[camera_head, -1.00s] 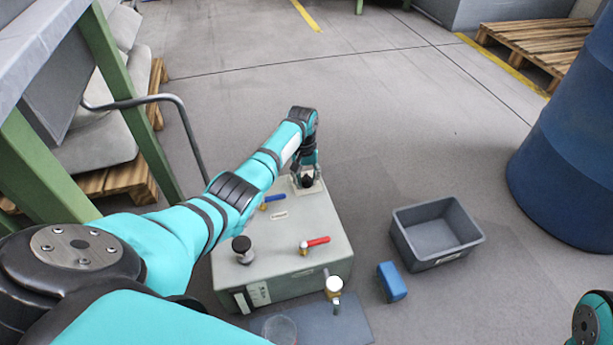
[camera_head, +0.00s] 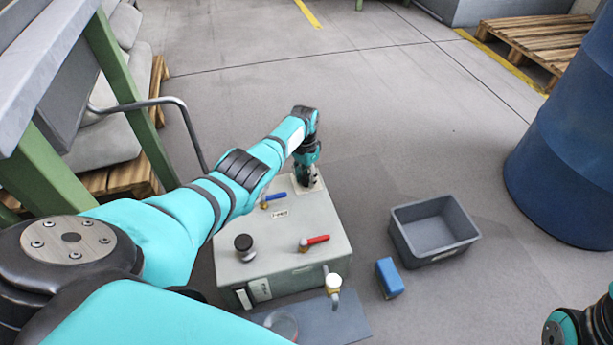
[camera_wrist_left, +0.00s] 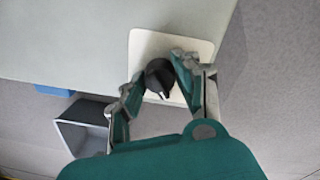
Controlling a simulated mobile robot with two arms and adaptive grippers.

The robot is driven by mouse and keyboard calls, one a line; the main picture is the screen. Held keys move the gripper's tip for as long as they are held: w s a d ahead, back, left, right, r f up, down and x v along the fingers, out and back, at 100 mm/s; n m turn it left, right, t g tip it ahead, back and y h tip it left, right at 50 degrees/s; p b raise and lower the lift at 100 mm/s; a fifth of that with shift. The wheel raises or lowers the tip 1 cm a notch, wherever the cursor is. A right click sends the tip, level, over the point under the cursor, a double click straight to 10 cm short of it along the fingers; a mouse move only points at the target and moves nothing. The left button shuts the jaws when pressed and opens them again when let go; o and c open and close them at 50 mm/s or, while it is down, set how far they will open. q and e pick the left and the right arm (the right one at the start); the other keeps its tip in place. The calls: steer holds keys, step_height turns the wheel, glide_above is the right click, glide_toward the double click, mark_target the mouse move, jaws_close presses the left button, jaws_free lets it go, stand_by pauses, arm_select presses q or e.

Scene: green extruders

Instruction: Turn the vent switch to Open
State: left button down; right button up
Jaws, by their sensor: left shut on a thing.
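The vent switch is a black knob (camera_wrist_left: 160,78) on a white square plate (camera_wrist_left: 148,45) at the edge of the grey box. In the left wrist view the two fingers of my left gripper (camera_wrist_left: 157,68) are closed around the knob from both sides. In the head view my left gripper (camera_head: 308,180) points down at the plate (camera_head: 298,192) on the far end of the box and mostly hides the knob. I cannot read any markings on the plate. My right gripper is not visible; only part of my right arm shows at the lower right.
The grey box (camera_head: 290,255) also carries a blue-handled valve (camera_head: 273,197), a red-handled valve (camera_head: 316,241) and a black round knob (camera_head: 244,243). A grey bin (camera_head: 460,247) and a blue block (camera_head: 390,278) lie to the right. A blue barrel (camera_head: 565,150) stands farther right.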

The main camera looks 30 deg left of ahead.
arm_select(q)
steer(key=shift+m, duration=0.6)
steer(key=c, duration=0.9)
jaws_free()
steer(key=shift+c, duration=0.2)
step_height(320, 180, up, 12)
steer(key=shift+a, duration=0.3)
steer(key=shift+w, duration=0.15)
